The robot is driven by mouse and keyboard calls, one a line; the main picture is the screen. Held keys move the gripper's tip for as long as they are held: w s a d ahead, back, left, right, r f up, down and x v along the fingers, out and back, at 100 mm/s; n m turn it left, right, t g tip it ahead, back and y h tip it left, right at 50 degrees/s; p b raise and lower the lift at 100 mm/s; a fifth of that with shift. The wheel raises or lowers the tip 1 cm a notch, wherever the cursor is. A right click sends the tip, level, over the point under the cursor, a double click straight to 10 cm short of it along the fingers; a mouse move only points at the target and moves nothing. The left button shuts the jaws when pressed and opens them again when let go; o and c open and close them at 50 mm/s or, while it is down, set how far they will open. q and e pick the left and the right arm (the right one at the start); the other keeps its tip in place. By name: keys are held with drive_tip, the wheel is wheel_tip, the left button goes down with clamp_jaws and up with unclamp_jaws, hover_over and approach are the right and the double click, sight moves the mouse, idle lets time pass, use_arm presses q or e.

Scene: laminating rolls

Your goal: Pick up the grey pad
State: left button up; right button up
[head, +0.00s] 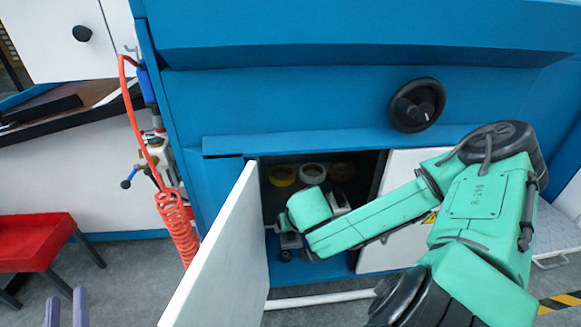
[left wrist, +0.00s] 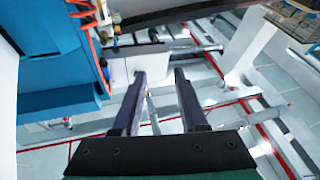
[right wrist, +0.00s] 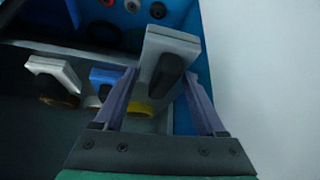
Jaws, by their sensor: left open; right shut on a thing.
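A grey pad (right wrist: 172,45) with a black part on its face is between the fingers of my right gripper (right wrist: 160,85) in the right wrist view. The gripper is shut on it. In the head view my right arm reaches into the open cabinet and its wrist hides the gripper; I cannot tell there which grey piece is the held one. My left gripper (head: 66,307) shows at the bottom left of the head view, open and empty. Its two fingers (left wrist: 160,100) stand apart in the left wrist view, away from the cabinet.
The cabinet has an open white door (head: 222,255) on its left. Inside are yellow (head: 283,176), white (head: 312,173) and orange rolls (head: 343,171). Another grey pad (right wrist: 52,72) and a blue one (right wrist: 104,76) are left of the held pad. A red stool (head: 38,238) stands far left.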

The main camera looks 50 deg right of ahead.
sight(295, 236)
drive_tip(key=shift+s+a+r+p, duration=0.1)
drive_tip(key=shift+s+a+p, duration=0.15)
drive_tip(key=shift+p, duration=0.25)
drive_tip(key=shift+s+a+r+p, duration=0.15)
drive_tip(key=shift+s+p, duration=0.25)
drive_tip(key=shift+p, duration=0.25)
drive_tip(key=shift+s+a+p, duration=0.3)
drive_tip(key=shift+s+p, duration=0.1)
drive_tip(key=shift+s, duration=0.1)
drive_tip(key=shift+s+a+p, duration=0.25)
drive_tip(key=shift+s+p, duration=0.1)
drive_tip(key=shift+s, duration=0.1)
drive_tip(key=s+p, duration=0.1)
drive_tip(key=s+a+p, duration=0.1)
drive_tip(key=shift+s+a+p, duration=0.25)
drive_tip(key=shift+s+p, duration=0.1)
drive_tip(key=shift+p, duration=0.05)
use_arm(q)
drive_tip(key=s+d+f+g, duration=0.1)
drive_tip(key=s+f+g, duration=0.3)
drive_tip(key=f, duration=0.5)
drive_tip(key=s+f+g+y, duration=0.1)
drive_tip(key=s+f+g, duration=0.4)
drive_tip(key=s+f, duration=0.4)
drive_tip(key=shift+d+f+n+y, duration=0.3)
drive_tip(key=shift+d+f, duration=0.05)
use_arm(e)
drive_tip(key=shift+s+f, duration=0.1)
drive_tip(key=shift+f, duration=0.1)
